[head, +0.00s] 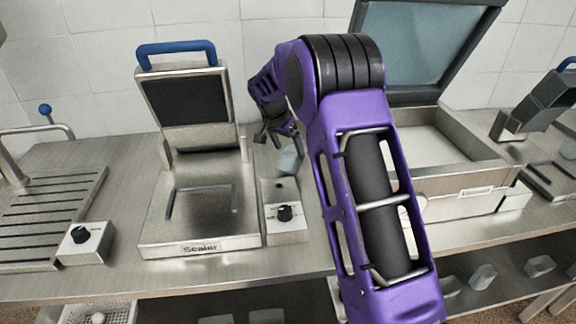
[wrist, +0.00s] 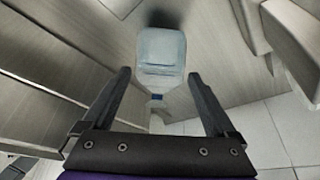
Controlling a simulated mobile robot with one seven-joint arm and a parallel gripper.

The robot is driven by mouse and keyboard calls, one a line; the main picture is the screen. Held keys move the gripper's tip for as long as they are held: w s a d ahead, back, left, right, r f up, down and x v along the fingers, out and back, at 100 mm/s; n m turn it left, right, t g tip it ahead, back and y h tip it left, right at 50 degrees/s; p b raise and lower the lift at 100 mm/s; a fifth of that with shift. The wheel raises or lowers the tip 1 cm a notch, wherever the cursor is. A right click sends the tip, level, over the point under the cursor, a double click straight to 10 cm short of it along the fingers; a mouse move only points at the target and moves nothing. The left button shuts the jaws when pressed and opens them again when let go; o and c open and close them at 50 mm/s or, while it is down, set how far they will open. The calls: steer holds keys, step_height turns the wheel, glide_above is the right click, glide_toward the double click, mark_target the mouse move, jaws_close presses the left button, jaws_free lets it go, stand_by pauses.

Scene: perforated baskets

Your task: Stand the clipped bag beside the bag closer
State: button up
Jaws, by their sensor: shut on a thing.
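The clipped bag (head: 290,161) is small, pale blue and translucent, with a blue clip at its neck in the wrist view (wrist: 160,52). My gripper (head: 275,134) is just above it in the head view and is shut on it. In the wrist view my gripper (wrist: 158,78) has a finger on either side of the bag's neck; the contact itself is hard to see. The bag is over the counter, right of the machine labelled "Sealer" (head: 190,207). I cannot tell whether its base touches the counter. No machine is labelled as a bag closer.
A dark-headed machine (head: 540,105) stands at the far right. A large open-lidded machine (head: 455,180) is behind my arm. A knob box (head: 286,222) adjoins the sealer's right side. A slatted station (head: 45,215) is at left. Several pale bags lie on the lower shelf.

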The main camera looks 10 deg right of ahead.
jaws_close()
